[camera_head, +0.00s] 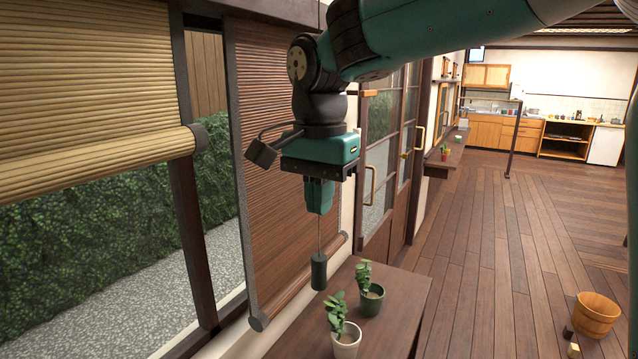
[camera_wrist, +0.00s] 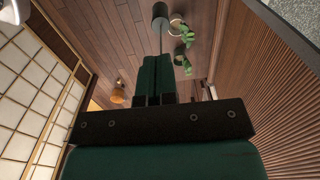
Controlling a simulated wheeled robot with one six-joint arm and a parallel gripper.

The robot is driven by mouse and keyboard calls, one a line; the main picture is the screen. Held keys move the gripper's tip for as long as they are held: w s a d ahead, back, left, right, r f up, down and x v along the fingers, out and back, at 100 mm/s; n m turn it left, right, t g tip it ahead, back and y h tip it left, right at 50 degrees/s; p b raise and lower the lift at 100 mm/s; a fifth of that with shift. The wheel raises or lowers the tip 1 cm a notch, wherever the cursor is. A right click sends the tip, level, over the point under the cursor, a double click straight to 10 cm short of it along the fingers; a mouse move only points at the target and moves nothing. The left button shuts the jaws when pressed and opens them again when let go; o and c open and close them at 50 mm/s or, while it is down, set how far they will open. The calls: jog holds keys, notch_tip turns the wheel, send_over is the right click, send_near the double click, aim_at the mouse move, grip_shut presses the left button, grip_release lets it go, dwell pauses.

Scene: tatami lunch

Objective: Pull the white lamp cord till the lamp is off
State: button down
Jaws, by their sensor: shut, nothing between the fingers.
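My gripper (camera_head: 320,212) points down, shut, in front of a lowered brown blind; its closed green fingers show in the wrist view (camera_wrist: 164,60). The cord and the cylinder (camera_wrist: 160,13) also show beyond the fingertips in the wrist view. Any cord above the fingertips is hidden, and I cannot tell what it hangs from. No lamp shows clearly. A white rounded thing (camera_wrist: 14,10) is cut off at the wrist view's left corner.
A brown blind (camera_head: 280,130) hangs behind my gripper. Below stands a dark wooden table (camera_head: 395,312) with two potted plants, one in a white pot (camera_head: 346,342) and one in a dark pot (camera_head: 371,302). A wooden bucket (camera_head: 595,315) stands right on the mostly clear floor.

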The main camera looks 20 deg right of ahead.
jog(key=shift+r, duration=1.4)
dwell(0.5)
jog(key=s+a+f+n+y+b, duration=0.2)
jog(key=s+f+n, duration=0.6)
jog(key=s+n, duration=0.1)
jog(key=s+a+f+n+y+b, duration=0.2)
jog(key=s+f+n+b, duration=0.1)
jog(key=s+f+n, duration=0.5)
jog(key=shift+s+a+f+n, duration=0.25)
jog(key=shift+s+a+n, duration=0.2)
jog(key=shift+s, duration=0.25)
